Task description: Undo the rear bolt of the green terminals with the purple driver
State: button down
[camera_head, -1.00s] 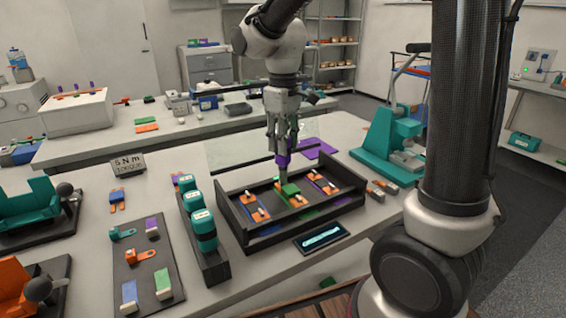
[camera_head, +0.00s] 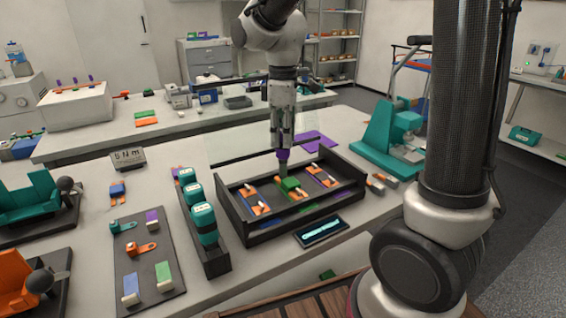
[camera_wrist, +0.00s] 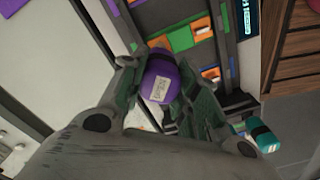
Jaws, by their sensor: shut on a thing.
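My gripper (camera_head: 283,150) points down over the black tray and is shut on the purple driver (camera_head: 283,155). In the wrist view the driver (camera_wrist: 160,80) is a purple cylinder with a white label, held between the two fingers. Its grey lower part reaches down to the rear of the green terminals (camera_head: 289,185), the middle set in the tray. The green piece (camera_wrist: 180,38) also shows beyond the driver in the wrist view. The driver hides the rear bolt, so I cannot tell whether the tip touches it.
A teal press (camera_head: 380,140) stands to the right. A purple mat (camera_head: 318,139) lies behind.

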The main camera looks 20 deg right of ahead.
jog(key=n, duration=0.2)
jog(key=shift+n, duration=0.3)
jog(key=shift+n, duration=1.5)
jog(key=n, duration=0.3)
